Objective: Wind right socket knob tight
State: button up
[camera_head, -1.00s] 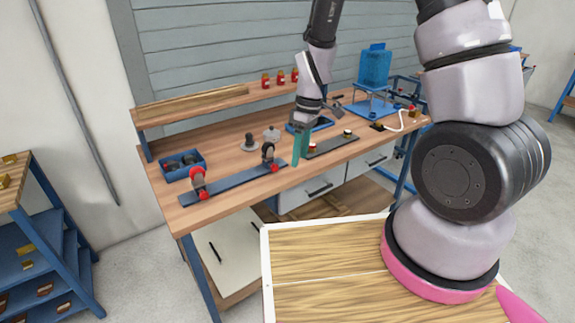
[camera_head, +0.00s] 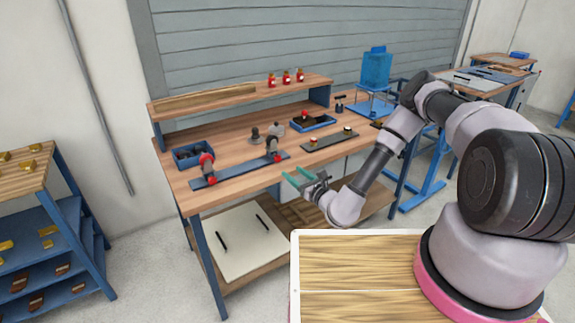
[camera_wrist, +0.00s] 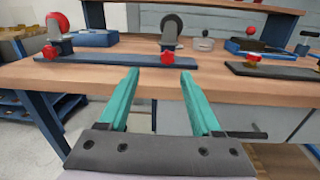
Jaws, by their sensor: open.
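A dark blue rail (camera_head: 238,172) lies along the front of the bench and carries two sockets. The right socket holds an upright grey-black wheel (camera_head: 272,144), which also shows in the wrist view (camera_wrist: 172,28). Its red knob (camera_head: 277,158) faces the front edge, and it shows in the wrist view (camera_wrist: 167,57) between and beyond my fingertips. The left socket has a red-faced wheel (camera_head: 206,160) and a red knob (camera_head: 212,181). My gripper (camera_head: 293,174), with teal fingers, is open and empty in front of the bench edge, apart from the right knob.
A dark plate (camera_head: 330,141) with small brass-and-red fittings lies right of the rail. A blue bin (camera_head: 190,155), grey round parts (camera_head: 276,130) and a blue tray (camera_head: 312,122) stand behind. The space between my gripper and the bench edge looks clear.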

aim_at(279, 159)
jog(key=shift+m+h, duration=0.4)
jog(key=shift+h, duration=0.1)
jog(key=x, duration=0.7)
jog(key=d+x, duration=0.1)
jog(key=x, duration=0.2)
jog(key=shift+w+a+f, duration=0.2)
jog(key=shift+w+a, duration=0.05)
jog(key=shift+w, duration=0.3)
grip_shut()
